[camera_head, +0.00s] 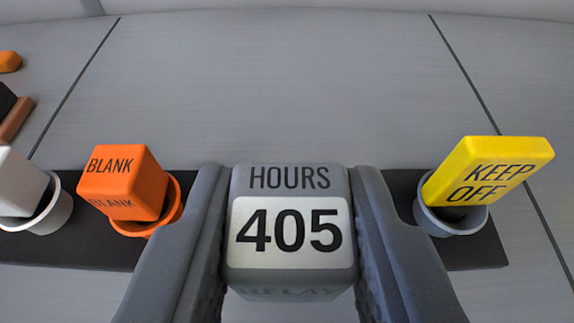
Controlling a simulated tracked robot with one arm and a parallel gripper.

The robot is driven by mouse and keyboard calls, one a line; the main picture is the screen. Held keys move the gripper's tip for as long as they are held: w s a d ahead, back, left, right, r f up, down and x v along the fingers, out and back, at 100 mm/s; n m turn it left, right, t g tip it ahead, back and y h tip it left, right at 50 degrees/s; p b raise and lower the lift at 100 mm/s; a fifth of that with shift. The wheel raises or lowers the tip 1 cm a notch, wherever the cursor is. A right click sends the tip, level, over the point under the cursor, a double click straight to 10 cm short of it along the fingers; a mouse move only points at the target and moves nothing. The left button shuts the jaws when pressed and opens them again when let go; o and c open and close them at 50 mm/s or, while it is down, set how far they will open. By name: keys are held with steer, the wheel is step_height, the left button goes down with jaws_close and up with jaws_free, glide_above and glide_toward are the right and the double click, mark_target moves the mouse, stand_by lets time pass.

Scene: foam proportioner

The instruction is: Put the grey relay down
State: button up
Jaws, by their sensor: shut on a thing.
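The grey relay (289,232) is a block with "HOURS" on its upper face and a white label reading "405". A partly hidden word like "RELAY" shows on its lower edge. My gripper (289,225) is shut on it, one grey finger along each side. A dark rack strip (85,252) runs behind the gripper. Whether the relay touches the rack or hangs in front of it I cannot tell. The relay and the fingers hide the middle of the strip.
An orange "BLANK" block (122,182) sits tilted in an orange cup at left. A white block (18,182) sits in a white cup at far left. A yellow "KEEP OFF" block (488,170) leans in a grey cup at right. Orange, black and brown pieces lie at the left edge. The grey surface behind is clear.

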mark_target(270, 179)
steer(key=shift+a+b, duration=0.3)
steer(key=shift+b, duration=0.05)
steer(key=s+a+b, duration=0.5)
steer(key=s+b, duration=0.5)
steer(key=b, duration=0.4)
steer(key=w+d+p, duration=0.1)
steer(key=w, duration=0.4)
steer(key=w+d+f+p, duration=0.1)
steer(key=w+d, duration=0.1)
steer(key=w, duration=0.3)
steer(key=w+d+p, duration=0.1)
steer(key=w+d, duration=0.1)
steer(key=w, duration=0.3)
steer(key=shift+f, duration=0.25)
steer(key=shift+w+d+f, duration=0.1)
steer(key=shift+w+f, duration=0.05)
steer(key=shift+f, duration=0.1)
steer(key=shift+f+b, duration=0.5)
steer(key=shift+f, duration=1)
steer(key=o, duration=1)
steer(key=shift+c, duration=0.2)
